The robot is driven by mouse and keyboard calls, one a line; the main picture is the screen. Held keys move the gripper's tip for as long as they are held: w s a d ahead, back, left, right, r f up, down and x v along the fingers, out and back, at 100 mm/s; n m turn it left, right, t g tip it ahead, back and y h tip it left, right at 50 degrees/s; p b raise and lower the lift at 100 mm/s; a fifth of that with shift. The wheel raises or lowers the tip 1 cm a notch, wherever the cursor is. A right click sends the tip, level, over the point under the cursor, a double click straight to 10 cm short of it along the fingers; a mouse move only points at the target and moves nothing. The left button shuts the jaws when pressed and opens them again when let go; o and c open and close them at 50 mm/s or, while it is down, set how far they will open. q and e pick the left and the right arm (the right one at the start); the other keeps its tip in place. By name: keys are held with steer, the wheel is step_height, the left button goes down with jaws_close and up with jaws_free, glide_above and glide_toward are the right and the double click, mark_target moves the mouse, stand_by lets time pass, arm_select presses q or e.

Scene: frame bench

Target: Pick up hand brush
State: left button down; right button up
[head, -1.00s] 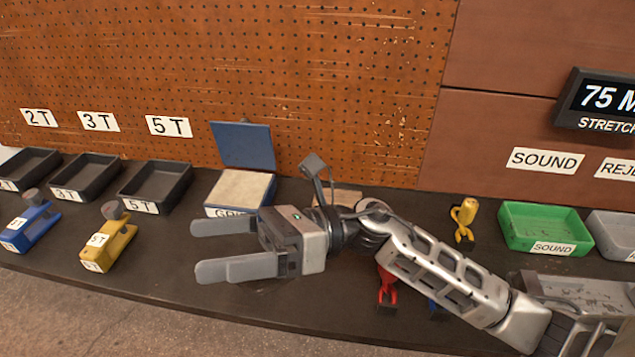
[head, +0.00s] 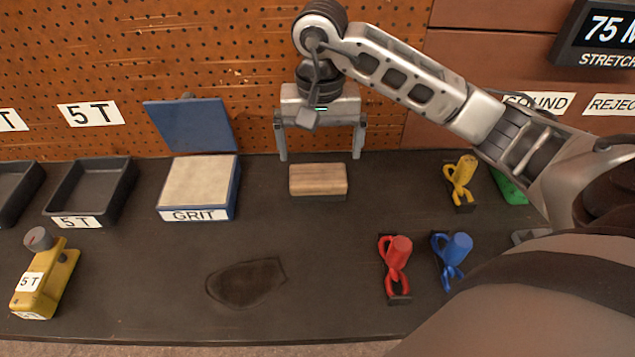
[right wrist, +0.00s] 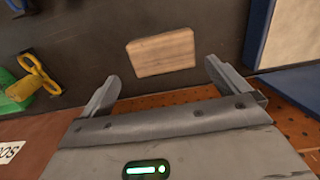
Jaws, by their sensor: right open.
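The hand brush (head: 318,180) shows as a wooden block with a dark underside, lying on the dark bench near the pegboard. It also shows in the right wrist view (right wrist: 161,54), ahead of the fingers and between their lines. My right gripper (head: 322,157) is open, fingers pointing down, above and behind the brush. Its two fingers are spread wider than the block and do not touch it. In the right wrist view the open gripper (right wrist: 160,82) has nothing between its fingers. My left gripper is not in view.
A blue box labelled GRIT (head: 197,190) with an open lid stands left of the brush. Red (head: 397,262), blue (head: 453,255) and yellow (head: 461,180) clamp-like tools stand to the right. A dark patch (head: 246,283) marks the bench in front. Black trays (head: 92,190) and a yellow block (head: 46,280) are left.

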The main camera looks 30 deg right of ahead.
mark_target(318, 174)
step_height(318, 174, down, 8)
steer(key=shift+w+r+p, duration=0.1)
steer(key=shift+w+p, duration=0.05)
steer(key=shift+p, duration=0.25)
steer(key=c, duration=0.7)
